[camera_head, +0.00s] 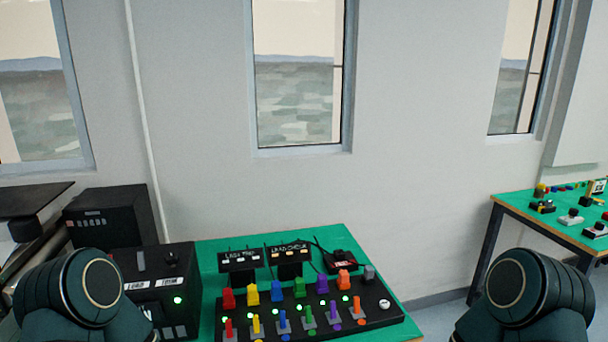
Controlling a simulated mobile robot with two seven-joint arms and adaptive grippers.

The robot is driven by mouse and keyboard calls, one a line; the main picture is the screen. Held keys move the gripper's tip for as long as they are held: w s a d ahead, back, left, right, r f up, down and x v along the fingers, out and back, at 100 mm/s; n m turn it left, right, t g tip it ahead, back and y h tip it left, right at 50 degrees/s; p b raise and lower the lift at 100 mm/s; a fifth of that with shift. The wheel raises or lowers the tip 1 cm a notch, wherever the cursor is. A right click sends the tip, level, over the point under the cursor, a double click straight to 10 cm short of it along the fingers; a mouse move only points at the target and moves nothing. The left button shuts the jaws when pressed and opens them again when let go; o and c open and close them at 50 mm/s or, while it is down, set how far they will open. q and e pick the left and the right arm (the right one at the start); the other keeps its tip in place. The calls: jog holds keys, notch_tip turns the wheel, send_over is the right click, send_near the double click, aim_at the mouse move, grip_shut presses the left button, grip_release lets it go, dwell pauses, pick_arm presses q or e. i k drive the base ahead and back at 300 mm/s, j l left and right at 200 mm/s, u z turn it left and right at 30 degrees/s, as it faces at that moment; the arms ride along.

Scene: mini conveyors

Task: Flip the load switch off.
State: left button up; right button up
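A black box (190,262) stands at the left end of the green table. Its white label (137,285) seems to read "LOAD", and a second label (166,282) beside it is hard to read. A small grey upright lever (141,261) shows on the box near the label; I cannot tell its on or off position. A green light (178,300) glows on the front. My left arm covers the box's lower left part. Only rounded dark green links of my two arms show, at the lower left and lower right. Neither gripper is in view.
A black panel (388,318) with several coloured blocks and levers lies on the green table (215,246). Two small black signs (238,261) stand behind it. A black cabinet (105,215) is at the left. Another green-topped table (520,200) stands at the right.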

aim_at(139, 255)
jog(key=u, duration=1.2)
